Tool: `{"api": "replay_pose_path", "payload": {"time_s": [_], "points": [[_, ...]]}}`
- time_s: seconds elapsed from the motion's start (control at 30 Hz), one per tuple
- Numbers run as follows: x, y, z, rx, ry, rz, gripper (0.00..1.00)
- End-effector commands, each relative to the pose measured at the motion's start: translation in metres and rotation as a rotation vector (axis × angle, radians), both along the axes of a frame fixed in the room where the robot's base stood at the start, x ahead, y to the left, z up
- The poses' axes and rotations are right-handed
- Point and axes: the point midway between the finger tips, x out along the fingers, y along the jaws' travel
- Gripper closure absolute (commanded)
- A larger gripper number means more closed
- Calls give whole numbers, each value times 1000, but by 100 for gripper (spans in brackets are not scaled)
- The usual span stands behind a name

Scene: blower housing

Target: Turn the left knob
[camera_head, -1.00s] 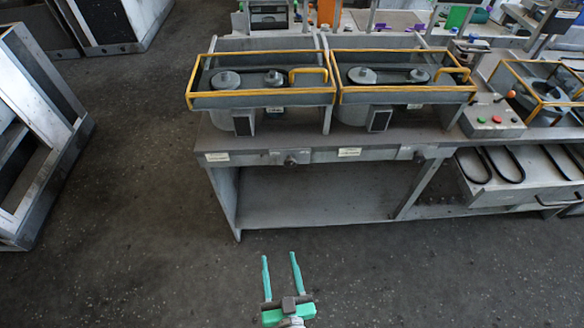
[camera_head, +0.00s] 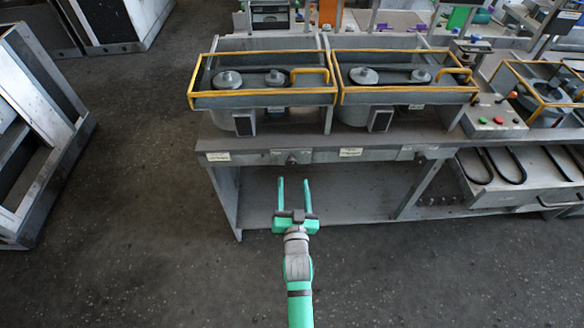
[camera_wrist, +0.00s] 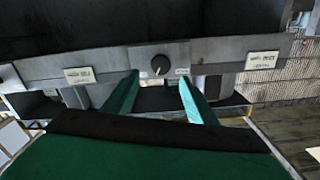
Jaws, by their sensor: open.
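The left knob (camera_head: 292,158) is a small dark knob on the front edge of the grey bench. In the wrist view, which looks upside down, the knob (camera_wrist: 160,65) is a dark round dial with a light pointer mark on a grey plate. My gripper (camera_head: 293,182) is open and empty in front of the bench, its two teal fingers pointing towards the knob. In the wrist view my gripper (camera_wrist: 158,80) has a fingertip on either side of the knob's line, apart from it. A second knob (camera_head: 420,156) sits farther right on the same edge.
The grey bench (camera_head: 245,143) carries two yellow-framed housings with pulleys. White labels (camera_head: 218,157) sit on its front edge. Below is an open shelf space (camera_head: 310,195). A panel with red and green buttons (camera_head: 493,120) is at right.

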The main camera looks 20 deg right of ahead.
Motion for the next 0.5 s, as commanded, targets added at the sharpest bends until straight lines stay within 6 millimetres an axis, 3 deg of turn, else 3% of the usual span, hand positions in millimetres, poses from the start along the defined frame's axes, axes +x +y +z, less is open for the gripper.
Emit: {"api": "replay_pose_path", "payload": {"time_s": [0.3, 0.5], "points": [[51, -13, 1, 2, -2, 2, 48], [69, -19, 0, 1, -1, 1, 48]]}}
